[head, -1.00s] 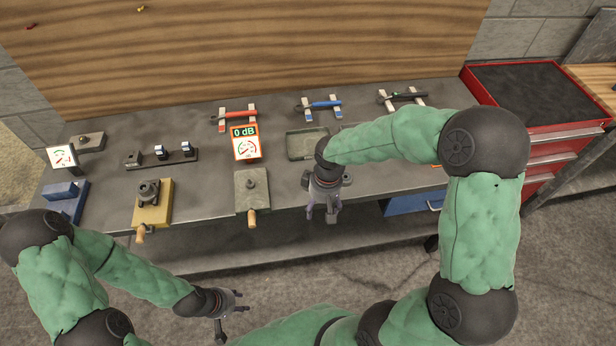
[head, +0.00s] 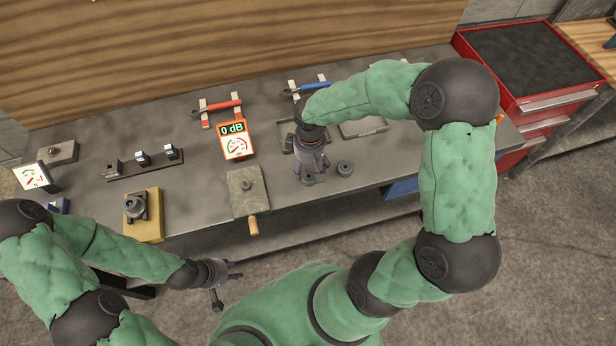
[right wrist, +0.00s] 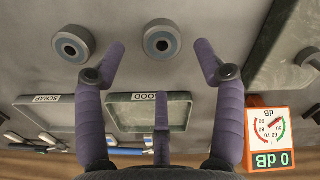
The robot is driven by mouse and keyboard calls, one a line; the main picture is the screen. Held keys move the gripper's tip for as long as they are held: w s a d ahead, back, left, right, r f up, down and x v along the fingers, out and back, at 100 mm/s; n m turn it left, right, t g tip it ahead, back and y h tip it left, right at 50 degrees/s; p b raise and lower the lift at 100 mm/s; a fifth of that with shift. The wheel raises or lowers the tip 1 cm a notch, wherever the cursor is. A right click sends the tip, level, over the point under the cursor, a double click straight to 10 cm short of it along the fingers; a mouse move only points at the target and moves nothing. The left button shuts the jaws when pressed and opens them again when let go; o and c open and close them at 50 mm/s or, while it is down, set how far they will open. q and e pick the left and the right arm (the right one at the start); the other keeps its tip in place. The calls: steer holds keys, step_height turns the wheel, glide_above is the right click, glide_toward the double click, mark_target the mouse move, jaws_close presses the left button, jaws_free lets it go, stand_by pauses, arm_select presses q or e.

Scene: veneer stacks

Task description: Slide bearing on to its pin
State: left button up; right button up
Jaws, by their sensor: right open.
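Two grey ring-shaped bearings lie on the bench in the head view. One bearing (head: 345,169) is to the right of my right gripper (head: 311,178); the other bearing (head: 308,177) is at its fingertips. In the right wrist view this second bearing (right wrist: 161,39) is between the spread, open fingertips (right wrist: 160,58), with no visible grip on it. The first bearing (right wrist: 74,44) is outside the left finger. A grey-green block (head: 243,204) with a wooden handle carries a short upright pin (head: 246,184), bare of any bearing. My left gripper (head: 236,269) is open and empty in front of the bench.
Trays labelled GOOD (right wrist: 178,122) and SCRAP (right wrist: 30,112) lie behind the bearings. A dial meter (head: 235,141) reading 0 dB stands behind the pin block. A yellow block (head: 155,228) with a dark fixture is further left.

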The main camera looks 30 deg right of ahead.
mark_target(308, 175)
steer(key=shift+w+f, duration=0.15)
steer(key=shift+f, duration=0.4)
step_height(308, 175, down, 5)
steer(key=shift+f+b, duration=0.1)
steer(key=shift+b, duration=0.55)
steer(key=shift+a, duration=0.1)
steer(key=c, duration=1.3)
